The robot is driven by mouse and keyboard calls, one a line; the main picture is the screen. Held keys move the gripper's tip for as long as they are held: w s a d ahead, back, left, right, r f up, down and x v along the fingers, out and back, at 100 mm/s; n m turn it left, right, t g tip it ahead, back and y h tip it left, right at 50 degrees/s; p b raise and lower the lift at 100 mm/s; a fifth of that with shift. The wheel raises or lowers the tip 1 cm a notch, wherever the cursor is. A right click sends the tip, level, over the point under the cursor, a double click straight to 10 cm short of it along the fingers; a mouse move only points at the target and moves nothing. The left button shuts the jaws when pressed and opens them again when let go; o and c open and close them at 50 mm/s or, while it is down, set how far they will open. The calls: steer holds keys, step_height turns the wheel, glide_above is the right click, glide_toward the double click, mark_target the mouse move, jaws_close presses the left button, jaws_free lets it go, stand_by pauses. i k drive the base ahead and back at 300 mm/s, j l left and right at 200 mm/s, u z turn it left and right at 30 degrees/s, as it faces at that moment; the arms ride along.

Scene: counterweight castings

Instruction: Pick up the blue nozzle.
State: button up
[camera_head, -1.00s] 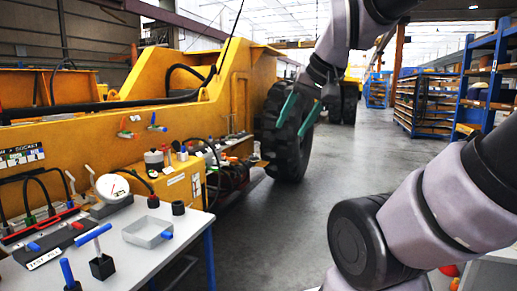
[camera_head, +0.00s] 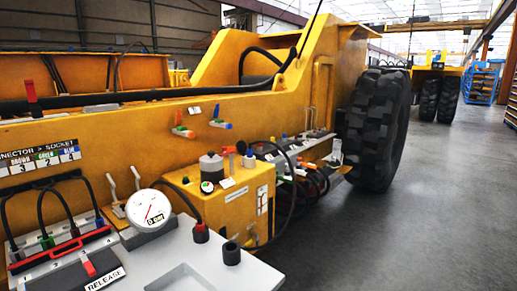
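My gripper is not in view. I cannot tell for sure which thing is the blue nozzle. A small blue piece (camera_head: 249,160) stands near the right end of the yellow box (camera_head: 232,205), close to a dark bottle (camera_head: 211,167); it is too small to make out its shape. A blue-handled valve lever (camera_head: 221,124) is fixed to the yellow machine side, beside a red and green one (camera_head: 183,131). No loose blue part shows on the visible part of the grey bench (camera_head: 215,272).
On the bench are a round gauge (camera_head: 149,211), a black holder with a red top (camera_head: 201,233), an empty-looking black cup (camera_head: 231,253) and a red RELEASE lever (camera_head: 89,268). Black cables run to sockets at left. Open floor (camera_head: 420,220) lies right, past a large tyre (camera_head: 377,130).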

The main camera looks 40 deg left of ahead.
mark_target(250, 156)
steer(key=i+j, duration=0.15)
steer(key=i, duration=0.55)
steer(key=i+j, duration=0.15)
steer(key=i, duration=0.6)
steer(key=i+j, duration=0.1)
steer(key=i, duration=0.6)
steer(key=i+u, duration=0.2)
steer(key=u, duration=0.25)
steer(key=i+l+u, duration=0.1)
steer(key=u, duration=0.4)
steer(key=i+l+u, duration=0.25)
steer(key=u, duration=1.65)
steer(key=i+l, duration=0.05)
